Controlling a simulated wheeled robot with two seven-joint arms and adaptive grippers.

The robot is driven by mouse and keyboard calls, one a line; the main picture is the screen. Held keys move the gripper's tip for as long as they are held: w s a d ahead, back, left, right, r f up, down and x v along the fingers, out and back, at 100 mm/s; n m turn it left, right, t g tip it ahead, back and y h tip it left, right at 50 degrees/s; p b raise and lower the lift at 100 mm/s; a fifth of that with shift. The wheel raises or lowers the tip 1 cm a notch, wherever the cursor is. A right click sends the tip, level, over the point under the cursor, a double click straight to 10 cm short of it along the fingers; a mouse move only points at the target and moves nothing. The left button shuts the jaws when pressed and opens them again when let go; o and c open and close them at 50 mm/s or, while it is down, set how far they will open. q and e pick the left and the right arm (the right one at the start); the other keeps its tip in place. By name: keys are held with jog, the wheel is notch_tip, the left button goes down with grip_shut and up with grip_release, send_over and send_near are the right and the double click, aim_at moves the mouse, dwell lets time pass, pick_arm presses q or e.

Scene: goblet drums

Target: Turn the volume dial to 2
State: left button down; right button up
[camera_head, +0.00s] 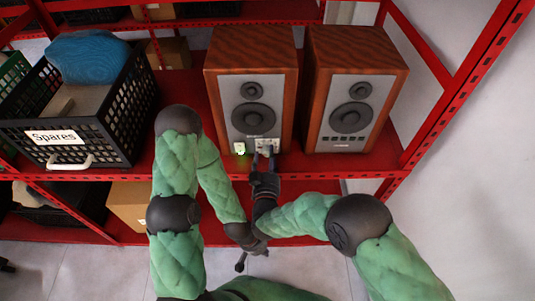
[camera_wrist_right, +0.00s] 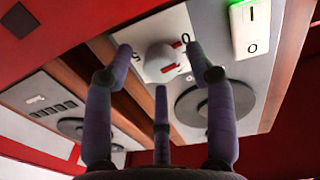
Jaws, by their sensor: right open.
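The left wooden speaker (camera_head: 252,90) stands on the red shelf, with the volume dial low on its grey front. In the right wrist view the dial (camera_wrist_right: 160,66) is a pale knob with a red mark, beside printed numbers.
A green-lit power switch (camera_head: 240,148) sits just left of the dial; it also shows in the wrist view (camera_wrist_right: 251,28). A second speaker (camera_head: 350,90) stands to the right. A black crate (camera_head: 105,140) labelled "Spares" is to the left. A red upright (camera_head: 450,95) bounds the shelf's right.

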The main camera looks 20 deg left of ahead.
grip_shut()
jog(key=m+b, duration=0.2)
jog(key=m, duration=0.1)
jog(key=shift+f, duration=0.1)
jog(key=m+b, duration=0.3)
jog(key=m, duration=0.1)
jog(key=shift+m, duration=0.4)
jog(key=m+b, duration=0.4)
jog(key=m, duration=0.1)
jog(key=shift+m+b, duration=1.3)
jog(key=shift+b, duration=0.05)
